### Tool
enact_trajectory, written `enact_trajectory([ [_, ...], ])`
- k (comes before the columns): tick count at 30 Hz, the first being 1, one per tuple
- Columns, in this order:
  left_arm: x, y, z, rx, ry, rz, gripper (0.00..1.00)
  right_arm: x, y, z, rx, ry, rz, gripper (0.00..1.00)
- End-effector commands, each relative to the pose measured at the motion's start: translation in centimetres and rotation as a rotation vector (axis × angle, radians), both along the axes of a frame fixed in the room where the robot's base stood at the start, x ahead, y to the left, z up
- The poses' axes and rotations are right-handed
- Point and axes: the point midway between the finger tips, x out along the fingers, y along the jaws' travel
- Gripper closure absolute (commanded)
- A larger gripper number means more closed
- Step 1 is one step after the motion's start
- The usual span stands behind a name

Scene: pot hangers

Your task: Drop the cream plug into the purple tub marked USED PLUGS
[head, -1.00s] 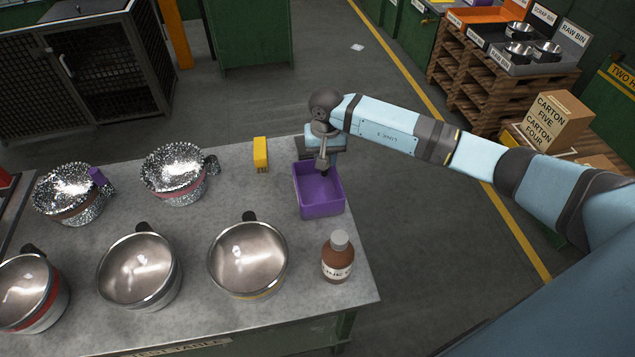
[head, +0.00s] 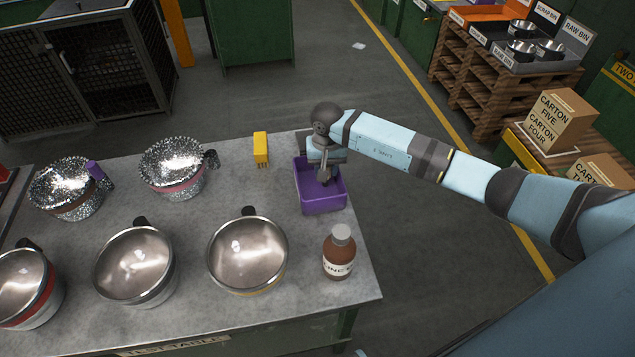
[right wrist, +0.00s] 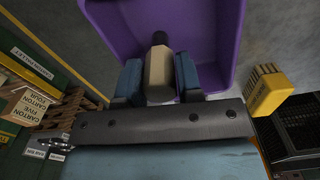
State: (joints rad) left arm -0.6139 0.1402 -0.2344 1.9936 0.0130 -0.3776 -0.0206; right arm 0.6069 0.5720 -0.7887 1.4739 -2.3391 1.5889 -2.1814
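The purple tub (head: 321,200) stands at the far right corner of the grey table; its inside also shows in the right wrist view (right wrist: 215,25). My right gripper (head: 324,178) points down over the tub, low near its opening. In the right wrist view the cream plug (right wrist: 159,72), with a dark tip, sits between the two blue fingers, which look shut on it. The tub's floor lies beyond the plug. The plug is hard to make out in the head view. The tub's marking is not readable. My left gripper is not in view.
A yellow block with prongs (head: 261,149) stands left of the tub. A brown bottle (head: 339,253) stands in front of it. Several steel pots, including a yellow-banded one (head: 247,252), and two foil-like speckled pots fill the table's left. Cartons (head: 558,122) stand off to the right.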

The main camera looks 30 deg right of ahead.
Motion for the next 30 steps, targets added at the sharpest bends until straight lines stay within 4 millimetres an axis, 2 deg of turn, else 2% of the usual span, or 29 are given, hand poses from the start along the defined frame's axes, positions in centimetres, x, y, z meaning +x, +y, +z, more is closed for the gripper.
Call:
enact_trajectory([
  [1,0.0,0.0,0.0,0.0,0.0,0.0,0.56,0.0,0.0,0.0,0.0,0.0,0.0,0.55],
  [3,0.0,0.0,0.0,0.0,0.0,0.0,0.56,0.0,0.0,0.0,0.0,0.0,0.0,0.41],
  [14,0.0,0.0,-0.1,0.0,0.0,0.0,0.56,0.1,0.0,0.6,-0.001,-0.002,0.0,0.41],
  [17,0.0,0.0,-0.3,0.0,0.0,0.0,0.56,0.1,-0.1,1.9,-0.002,-0.004,0.0,0.41],
  [30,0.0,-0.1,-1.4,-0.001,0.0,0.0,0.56,0.1,-0.1,11.3,-0.001,-0.003,0.001,0.41],
])
